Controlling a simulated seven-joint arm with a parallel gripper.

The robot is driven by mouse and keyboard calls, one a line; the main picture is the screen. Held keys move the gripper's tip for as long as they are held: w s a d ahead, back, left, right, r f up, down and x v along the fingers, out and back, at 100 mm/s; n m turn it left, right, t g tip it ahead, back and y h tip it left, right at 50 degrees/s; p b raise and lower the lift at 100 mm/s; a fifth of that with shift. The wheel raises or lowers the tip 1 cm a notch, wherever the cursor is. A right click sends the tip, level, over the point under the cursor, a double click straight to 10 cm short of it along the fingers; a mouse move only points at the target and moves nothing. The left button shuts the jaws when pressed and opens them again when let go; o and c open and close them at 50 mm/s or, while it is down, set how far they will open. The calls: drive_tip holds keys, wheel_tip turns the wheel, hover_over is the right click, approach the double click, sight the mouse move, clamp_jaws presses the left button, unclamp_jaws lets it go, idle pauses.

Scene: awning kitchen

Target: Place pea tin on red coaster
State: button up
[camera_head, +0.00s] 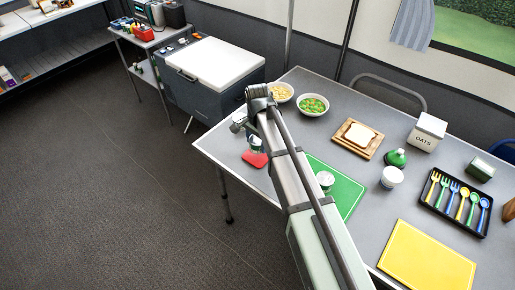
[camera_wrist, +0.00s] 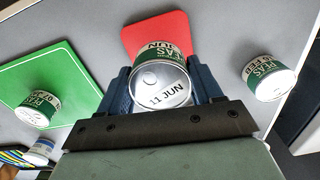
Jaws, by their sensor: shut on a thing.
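My gripper (camera_wrist: 161,78) is shut on a pea tin (camera_wrist: 163,86), with its blue fingers on either side of the tin. The tin has a silver lid marked "11 JUN" and a green and white label. In the wrist view the tin overlaps the near edge of the red coaster (camera_wrist: 158,29); whether it touches the coaster cannot be told. The coaster also shows in the head view (camera_head: 254,160), near the table's left corner. There my arm hides most of the gripper.
Another pea tin (camera_wrist: 268,78) stands near the table edge. A third (camera_wrist: 37,107) is on the green mat (camera_head: 347,187). Bowls (camera_head: 313,105), a bread board (camera_head: 357,139), an oats box (camera_head: 427,132), a cutlery tray (camera_head: 456,203) and a yellow mat (camera_head: 427,257) lie farther right.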

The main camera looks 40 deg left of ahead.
sight(258, 148)
drive_tip(key=shift+f, duration=1.9)
drive_tip(key=shift+f, duration=0.1)
drive_tip(key=o, duration=1.2)
drive_tip(key=shift+c, duration=0.2)
wheel_tip(258, 148, up, 12)
drive_tip(key=shift+r, duration=0.15)
